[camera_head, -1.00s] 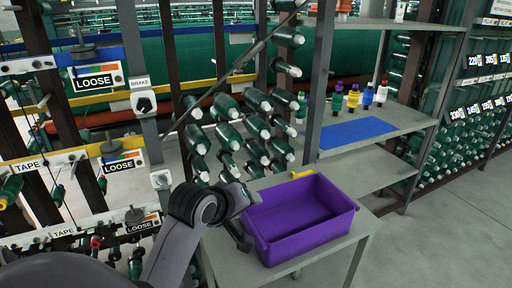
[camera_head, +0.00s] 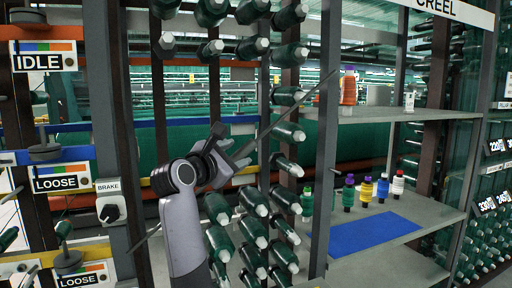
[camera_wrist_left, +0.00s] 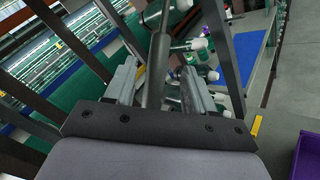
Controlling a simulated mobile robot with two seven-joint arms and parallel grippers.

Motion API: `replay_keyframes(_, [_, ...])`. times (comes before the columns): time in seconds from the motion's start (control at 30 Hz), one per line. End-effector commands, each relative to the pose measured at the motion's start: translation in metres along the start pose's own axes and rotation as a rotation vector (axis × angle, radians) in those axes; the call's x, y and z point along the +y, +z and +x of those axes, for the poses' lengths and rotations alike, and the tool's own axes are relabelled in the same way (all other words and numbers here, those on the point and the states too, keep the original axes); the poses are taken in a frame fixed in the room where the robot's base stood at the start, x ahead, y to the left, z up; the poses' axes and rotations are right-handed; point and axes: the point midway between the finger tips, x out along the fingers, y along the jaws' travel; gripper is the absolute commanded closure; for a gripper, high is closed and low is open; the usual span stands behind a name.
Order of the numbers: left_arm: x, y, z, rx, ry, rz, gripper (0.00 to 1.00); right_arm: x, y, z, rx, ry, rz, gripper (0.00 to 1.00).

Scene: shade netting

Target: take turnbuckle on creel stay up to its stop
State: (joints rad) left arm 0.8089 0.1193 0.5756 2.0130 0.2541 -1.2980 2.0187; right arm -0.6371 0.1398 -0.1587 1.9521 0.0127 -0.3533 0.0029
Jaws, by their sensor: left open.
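The creel stay (camera_head: 290,112) is a thin dark rod running diagonally from upper right to lower left in the head view, in front of the spools. In the left wrist view a thicker dark cylinder on it, which looks like the turnbuckle (camera_wrist_left: 155,72), lies between my left fingers. My left gripper (camera_head: 236,150) is at the stay, open, with one finger on each side of the cylinder in the left wrist view (camera_wrist_left: 160,85). I cannot tell whether either finger touches it. In the head view the gripper hides part of the rod. My right gripper is not in view.
Green spools (camera_head: 250,235) on pegs crowd behind and below the stay. A grey upright (camera_head: 323,150) stands right of it. A shelf with a blue mat (camera_head: 375,233) and small coloured spools is at right. A brake switch (camera_head: 109,208) and loose/idle signs are at left.

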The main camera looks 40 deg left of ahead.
Motion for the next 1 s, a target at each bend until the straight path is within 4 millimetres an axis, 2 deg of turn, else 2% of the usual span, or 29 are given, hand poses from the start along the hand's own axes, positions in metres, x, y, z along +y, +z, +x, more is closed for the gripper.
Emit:
replay_keyframes(0.2, [0.002,0.001,0.017,0.000,0.000,-0.002,0.46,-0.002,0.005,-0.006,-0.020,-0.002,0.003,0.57])
replay_keyframes(0.6, [0.001,0.001,0.063,0.000,0.000,0.000,0.46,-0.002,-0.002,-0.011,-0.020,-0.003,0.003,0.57])
replay_keyframes(1.0, [0.001,0.001,0.071,-0.001,0.002,0.000,0.46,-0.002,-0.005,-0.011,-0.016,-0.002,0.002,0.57])
